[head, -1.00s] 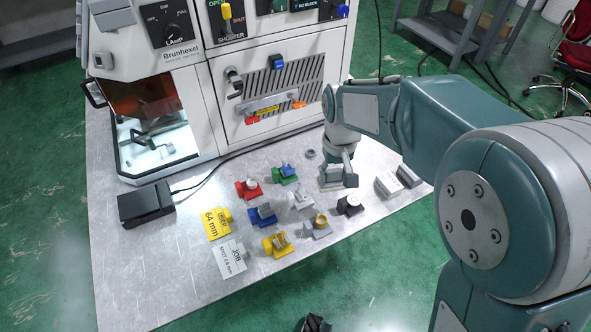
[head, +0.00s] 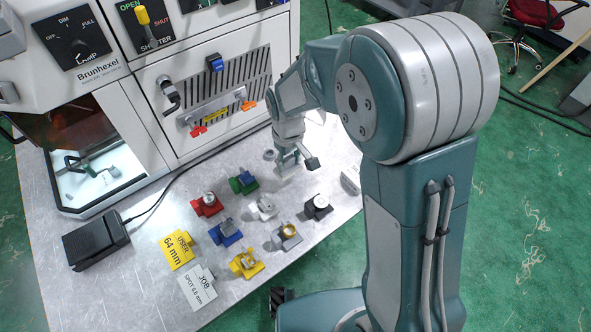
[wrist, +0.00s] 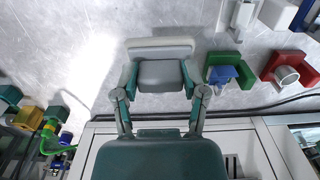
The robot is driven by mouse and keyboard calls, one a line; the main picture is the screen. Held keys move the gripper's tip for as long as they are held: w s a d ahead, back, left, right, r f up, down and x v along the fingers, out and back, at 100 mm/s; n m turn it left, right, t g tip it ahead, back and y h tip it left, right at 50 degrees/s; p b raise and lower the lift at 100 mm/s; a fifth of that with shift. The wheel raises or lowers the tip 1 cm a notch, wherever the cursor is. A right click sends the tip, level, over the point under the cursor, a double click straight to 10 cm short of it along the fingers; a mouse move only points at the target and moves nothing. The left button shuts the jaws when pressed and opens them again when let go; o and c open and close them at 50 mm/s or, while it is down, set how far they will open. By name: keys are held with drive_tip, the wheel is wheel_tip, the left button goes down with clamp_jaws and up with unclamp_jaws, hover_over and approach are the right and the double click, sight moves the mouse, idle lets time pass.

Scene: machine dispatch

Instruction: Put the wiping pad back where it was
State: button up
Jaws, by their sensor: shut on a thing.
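My gripper (wrist: 161,78) is shut on the wiping pad, a grey block (wrist: 160,73) with a pale, wide bar (wrist: 160,48) along its far side. The fingers stand on both sides of the grey block. In the head view my gripper (head: 292,158) is low over the bench, right of the green block, and the pad is mostly hidden by it. Whether the pad touches the bench is not clear.
Red (head: 207,205), green (head: 243,182), blue (head: 225,232), yellow (head: 246,264) and black (head: 318,207) blocks stand left and front of my gripper on the metal bench (head: 140,205). A grey block (head: 350,181) is to the right, partly hidden by my arm. The machine front (head: 215,75) rises behind.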

sight(294, 166)
drive_tip(key=shift+w+d+f, duration=0.15)
drive_tip(key=shift+d+f, duration=0.25)
drive_tip(key=shift+f, duration=0.3)
drive_tip(key=f, duration=0.3)
drive_tip(key=shift+d+f, duration=0.2)
drive_tip(key=shift+f, duration=0.05)
drive_tip(key=shift+d+f, duration=0.1)
drive_tip(key=shift+f, duration=0.1)
drive_tip(key=o, duration=1)
drive_tip(key=shift+w, duration=0.1)
wheel_tip(294, 166, up, 12)
drive_tip(key=shift+r, duration=0.15)
